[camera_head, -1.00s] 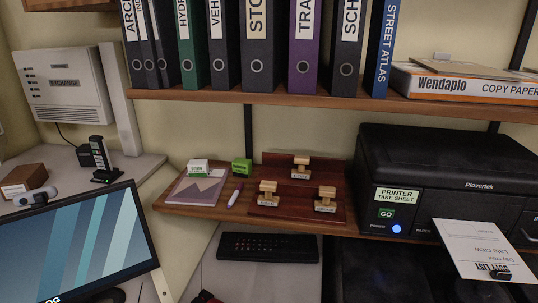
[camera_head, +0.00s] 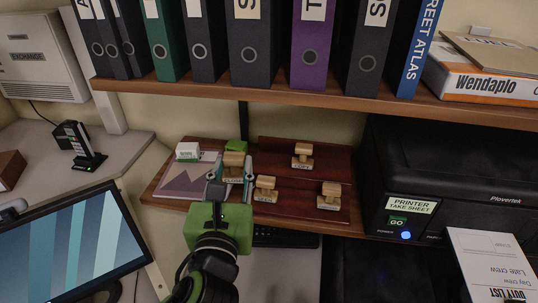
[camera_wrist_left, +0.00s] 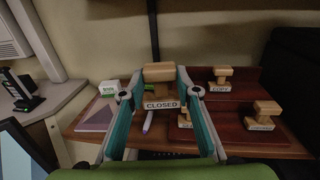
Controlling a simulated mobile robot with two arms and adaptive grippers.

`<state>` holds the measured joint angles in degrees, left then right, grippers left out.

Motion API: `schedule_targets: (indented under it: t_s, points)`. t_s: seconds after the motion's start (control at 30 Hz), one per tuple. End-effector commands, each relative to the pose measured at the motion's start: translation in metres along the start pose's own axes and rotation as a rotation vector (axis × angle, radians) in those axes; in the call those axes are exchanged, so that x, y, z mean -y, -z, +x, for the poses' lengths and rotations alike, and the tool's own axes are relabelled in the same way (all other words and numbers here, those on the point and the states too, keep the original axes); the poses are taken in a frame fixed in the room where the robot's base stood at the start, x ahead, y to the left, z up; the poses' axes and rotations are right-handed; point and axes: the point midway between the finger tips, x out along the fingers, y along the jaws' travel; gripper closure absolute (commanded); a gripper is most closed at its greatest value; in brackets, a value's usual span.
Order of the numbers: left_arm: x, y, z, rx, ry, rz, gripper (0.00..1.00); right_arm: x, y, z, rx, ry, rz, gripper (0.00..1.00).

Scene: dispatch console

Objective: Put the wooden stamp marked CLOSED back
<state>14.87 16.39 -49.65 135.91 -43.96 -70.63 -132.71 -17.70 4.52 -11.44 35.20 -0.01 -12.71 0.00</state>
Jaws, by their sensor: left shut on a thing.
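My left gripper (camera_head: 232,178) is shut on the wooden stamp marked CLOSED (camera_head: 234,161). In the left wrist view the stamp (camera_wrist_left: 159,88) is upright between the teal fingers (camera_wrist_left: 160,100), its label facing the camera. It is held to the left of the dark red stepped stamp rack (camera_head: 335,168). On the rack, the COPY stamp (camera_head: 303,154) stands on the back step. The back step left of COPY is bare. My right gripper is not seen.
A notepad (camera_head: 186,180) with a white-and-green block (camera_head: 188,151) and a green block (camera_head: 238,146) lie left of the rack. A binder shelf (camera_head: 300,96) overhangs it. The black printer (camera_head: 450,180) stands right; a monitor (camera_head: 75,250) is front left.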

Motion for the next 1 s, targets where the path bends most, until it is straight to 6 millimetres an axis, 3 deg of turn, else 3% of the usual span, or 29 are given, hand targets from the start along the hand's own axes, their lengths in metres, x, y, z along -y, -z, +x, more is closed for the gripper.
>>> schedule_targets:
  t_s: [0.03, 0.1, 0.23, 0.37, 0.47, 0.77, 1.0]
  points:
    - [0.015, -0.022, 0.004, 0.010, 0.031, -0.001, 0.84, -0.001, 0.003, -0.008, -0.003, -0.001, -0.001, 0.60]
    - [0.031, -0.037, 0.006, 0.008, 0.069, -0.001, 0.84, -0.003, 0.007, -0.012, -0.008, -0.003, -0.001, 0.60]
    - [0.054, -0.055, 0.007, 0.005, 0.120, 0.000, 0.84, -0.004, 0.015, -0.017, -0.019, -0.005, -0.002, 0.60]
    - [0.063, -0.060, 0.012, 0.001, 0.141, 0.001, 0.84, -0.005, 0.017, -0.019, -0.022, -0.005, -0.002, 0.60]
    - [0.064, -0.053, 0.027, -0.003, 0.143, 0.003, 0.84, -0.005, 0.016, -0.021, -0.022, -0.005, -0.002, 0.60]
    - [0.061, -0.022, 0.100, -0.003, 0.141, 0.000, 0.84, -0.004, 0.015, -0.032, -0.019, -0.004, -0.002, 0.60]
    - [0.061, 0.022, 0.133, -0.003, 0.144, 0.000, 0.84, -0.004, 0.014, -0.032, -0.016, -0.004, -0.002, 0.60]
